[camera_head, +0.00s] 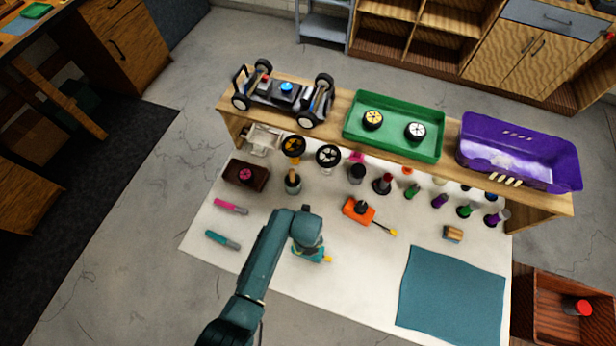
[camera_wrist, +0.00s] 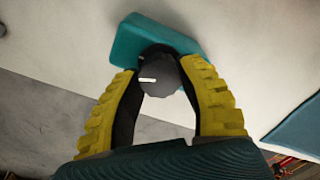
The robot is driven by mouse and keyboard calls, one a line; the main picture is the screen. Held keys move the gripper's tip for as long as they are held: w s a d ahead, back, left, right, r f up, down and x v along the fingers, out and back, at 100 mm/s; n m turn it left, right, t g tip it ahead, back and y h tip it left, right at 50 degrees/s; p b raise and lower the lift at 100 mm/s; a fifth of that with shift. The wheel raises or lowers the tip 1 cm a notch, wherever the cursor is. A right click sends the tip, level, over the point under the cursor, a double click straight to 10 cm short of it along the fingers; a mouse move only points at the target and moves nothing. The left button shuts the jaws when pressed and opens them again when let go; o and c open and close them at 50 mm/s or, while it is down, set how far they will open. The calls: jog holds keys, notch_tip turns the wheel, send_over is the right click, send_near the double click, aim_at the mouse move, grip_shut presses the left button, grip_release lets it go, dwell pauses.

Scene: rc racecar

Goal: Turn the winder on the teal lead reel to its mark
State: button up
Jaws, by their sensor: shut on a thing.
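The teal lead reel (camera_wrist: 182,38) lies on the white work surface, seen beyond my fingers in the wrist view. Its winder (camera_wrist: 158,74) is a dark round knob with a white line on its face. A second small white mark shows near the knob's upper left edge. My gripper (camera_wrist: 161,68) has its yellow fingers on either side of the winder, shut on it. In the head view the reel (camera_head: 307,254) is mostly hidden under my gripper and arm.
An orange reel (camera_head: 358,210) with a dark knob lies right of my arm. Pink (camera_head: 231,206) and teal (camera_head: 222,240) tools lie to the left. A wooden block (camera_head: 453,234) and teal mat (camera_head: 452,293) lie at right. Several small bottles stand behind.

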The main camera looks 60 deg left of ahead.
jog(key=n, duration=0.3)
jog(key=shift+s+d+f, duration=0.1)
jog(key=shift+f, duration=0.05)
jog(key=shift+n, duration=1.8)
jog(key=n, duration=0.3)
jog(key=shift+n, duration=0.3)
jog(key=n, duration=0.3)
